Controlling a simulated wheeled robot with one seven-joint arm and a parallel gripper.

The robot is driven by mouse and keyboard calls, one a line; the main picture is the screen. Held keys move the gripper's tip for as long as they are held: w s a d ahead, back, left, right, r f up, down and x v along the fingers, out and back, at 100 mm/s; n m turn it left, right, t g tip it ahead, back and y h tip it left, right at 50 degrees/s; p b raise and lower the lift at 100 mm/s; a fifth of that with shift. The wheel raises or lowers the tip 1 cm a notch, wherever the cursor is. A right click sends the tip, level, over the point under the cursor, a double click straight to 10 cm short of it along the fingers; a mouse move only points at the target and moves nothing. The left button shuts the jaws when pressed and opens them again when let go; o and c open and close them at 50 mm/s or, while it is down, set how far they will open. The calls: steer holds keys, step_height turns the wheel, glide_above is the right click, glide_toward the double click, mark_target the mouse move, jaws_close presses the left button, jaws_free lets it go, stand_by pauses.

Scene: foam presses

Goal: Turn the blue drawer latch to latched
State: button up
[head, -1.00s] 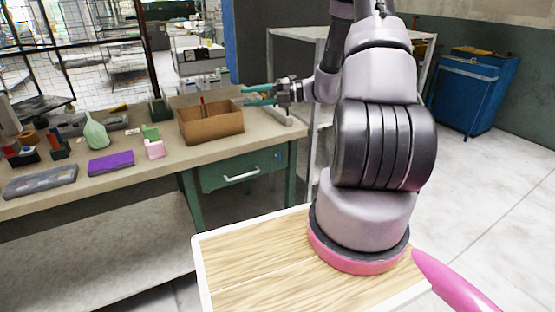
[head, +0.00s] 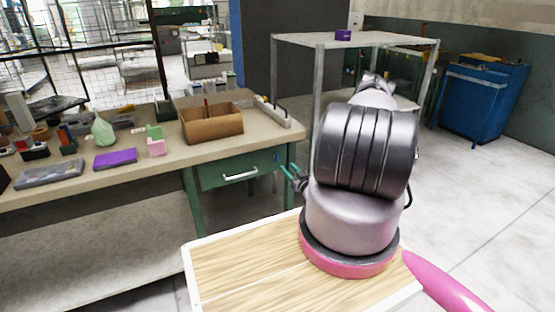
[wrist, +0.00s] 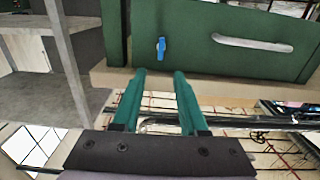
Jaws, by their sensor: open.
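The blue drawer latch (wrist: 161,48) is a small lever standing roughly upright in the wrist view on the green drawer front (wrist: 200,25). In the head view the latch (head: 277,157) is a tiny blue spot right of the drawer's white handle (head: 240,173). The handle also shows in the wrist view (wrist: 252,43). The drawer looks shut. My gripper (wrist: 160,74) has two teal fingers, open and empty, pointing toward the latch and apart from it in the picture. In the head view my gripper (head: 280,168) is low in front of the drawer's right side, partly hidden by my arm.
The workbench (head: 165,160) carries a cardboard box (head: 212,124), a purple block (head: 115,159) and several small items. A grey metal rack (head: 318,100) stands right of the bench, with a purple box (head: 343,35) on top. Open floor lies to the right.

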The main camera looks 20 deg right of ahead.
mark_target(277, 157)
steer(key=w, duration=0.9)
steer(key=shift+w+a, duration=0.15)
steer(key=shift+w, duration=0.25)
steer(key=shift+r, duration=0.1)
jaws_close()
